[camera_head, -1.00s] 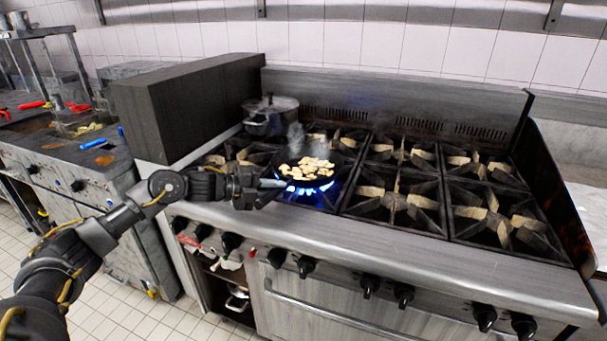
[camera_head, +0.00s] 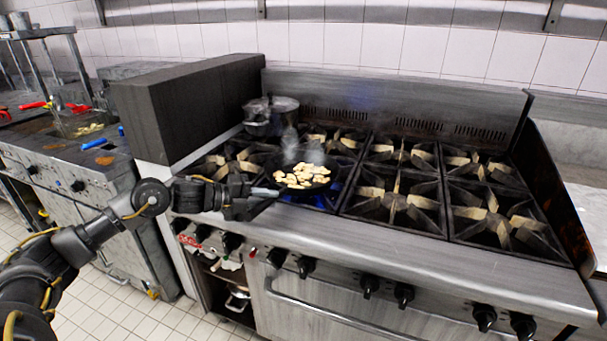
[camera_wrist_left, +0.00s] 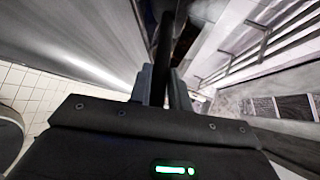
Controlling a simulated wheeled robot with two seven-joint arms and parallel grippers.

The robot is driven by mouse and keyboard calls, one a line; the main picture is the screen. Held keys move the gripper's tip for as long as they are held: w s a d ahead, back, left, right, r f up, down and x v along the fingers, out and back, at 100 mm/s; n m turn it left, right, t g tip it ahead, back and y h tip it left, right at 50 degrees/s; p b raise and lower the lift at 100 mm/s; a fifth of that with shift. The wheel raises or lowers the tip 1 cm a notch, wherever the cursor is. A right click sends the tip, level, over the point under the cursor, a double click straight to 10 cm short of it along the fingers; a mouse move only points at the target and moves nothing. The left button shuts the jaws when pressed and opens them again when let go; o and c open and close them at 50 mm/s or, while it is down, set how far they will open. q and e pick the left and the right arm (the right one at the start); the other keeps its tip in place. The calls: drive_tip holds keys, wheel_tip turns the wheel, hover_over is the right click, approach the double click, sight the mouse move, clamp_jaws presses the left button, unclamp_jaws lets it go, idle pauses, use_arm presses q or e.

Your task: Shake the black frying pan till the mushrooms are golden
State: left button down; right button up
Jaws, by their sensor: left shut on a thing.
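The black frying pan (camera_head: 300,188) is over the front left burner of the stove, with several mushroom pieces (camera_head: 303,176) in it. The mushrooms look pale yellow with some browner patches, and steam rises above them. Blue flame shows at the pan's right edge. My left gripper (camera_head: 252,195) is shut on the pan's handle, to the left of the pan. The left wrist view shows the dark handle (camera_wrist_left: 163,50) between the two fingers (camera_wrist_left: 160,88). The pan itself is hidden in that view. My right gripper is not in view.
A lidded metal pot (camera_head: 270,114) stands at the stove's back left, beside a dark upright panel (camera_head: 190,105). The other burners (camera_head: 405,195) are bare. Knobs (camera_head: 370,286) line the stove's front. A counter with red and blue-handled tools (camera_head: 98,143) is at the left.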

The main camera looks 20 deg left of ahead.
use_arm(q)
drive_tip(key=w, duration=0.1)
drive_tip(key=w+r, duration=0.1)
drive_tip(key=shift+w+a+r, duration=0.1)
drive_tip(key=shift+w+r, duration=0.1)
drive_tip(key=shift+w, duration=0.1)
drive_tip(key=shift+w+d+f, duration=0.1)
drive_tip(key=shift+w+f, duration=0.25)
drive_tip(key=shift+w, duration=0.3)
drive_tip(key=shift+w+d+f, duration=0.1)
drive_tip(key=shift+w+f, duration=0.2)
drive_tip(key=shift+w, duration=0.3)
drive_tip(key=shift+s+r, duration=0.2)
drive_tip(key=shift+s, duration=0.05)
drive_tip(key=shift+s+a+r, duration=0.1)
drive_tip(key=shift+s+a, duration=0.05)
drive_tip(key=shift+s, duration=0.05)
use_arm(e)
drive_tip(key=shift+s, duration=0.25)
use_arm(q)
drive_tip(key=shift+w, duration=0.1)
